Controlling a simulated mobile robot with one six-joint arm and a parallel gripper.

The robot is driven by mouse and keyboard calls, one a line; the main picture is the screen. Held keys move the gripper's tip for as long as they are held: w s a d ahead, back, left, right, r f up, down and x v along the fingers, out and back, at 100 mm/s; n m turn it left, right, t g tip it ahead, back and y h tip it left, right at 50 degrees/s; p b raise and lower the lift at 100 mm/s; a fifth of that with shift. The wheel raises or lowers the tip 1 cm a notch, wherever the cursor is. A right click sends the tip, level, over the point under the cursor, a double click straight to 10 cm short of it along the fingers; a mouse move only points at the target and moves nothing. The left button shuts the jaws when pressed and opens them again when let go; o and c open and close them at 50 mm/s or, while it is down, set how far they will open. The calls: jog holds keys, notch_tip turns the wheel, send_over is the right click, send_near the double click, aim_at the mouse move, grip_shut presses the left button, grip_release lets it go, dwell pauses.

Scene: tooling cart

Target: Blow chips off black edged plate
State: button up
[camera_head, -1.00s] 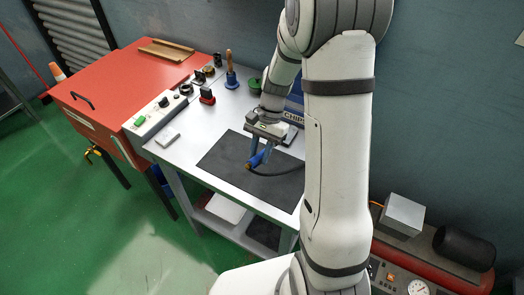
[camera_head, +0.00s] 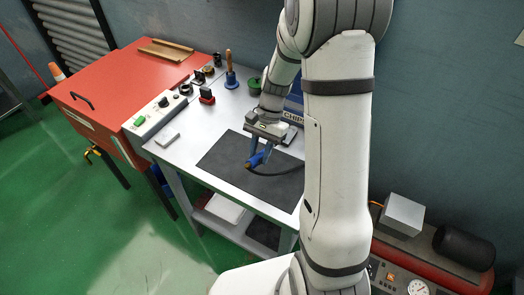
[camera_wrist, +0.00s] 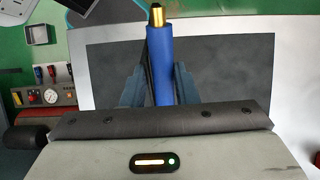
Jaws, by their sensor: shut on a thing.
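My gripper (camera_head: 260,154) is shut on a blue air nozzle (camera_wrist: 160,62) with a brass tip. It holds the nozzle over the dark mat (camera_head: 225,160) on the light bench. In the wrist view the nozzle lies between the two fingers (camera_wrist: 158,82), its brass tip pointing to the top. A dark hose runs from the nozzle to the right in the head view, then behind my arm. No chips can be made out.
A blue bin marked CHIPS (camera_head: 294,113) stands at the back, half hidden by my arm. A red compressor (camera_head: 462,268) is at right.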

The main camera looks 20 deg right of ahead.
jog(key=shift+s+a+r+p, duration=0.45)
jog(key=shift+r+p, duration=0.25)
jog(key=shift+r, duration=0.3)
jog(key=shift+s+a+r+p, duration=0.4)
jog(key=shift+r+p, duration=0.3)
jog(key=shift+r, duration=0.25)
jog(key=shift+s+a+r+p, duration=0.45)
jog(key=shift+r+p, duration=0.25)
jog(key=shift+r, duration=0.3)
jog(key=shift+s+a+r, duration=0.1)
jog(key=shift+s, duration=0.05)
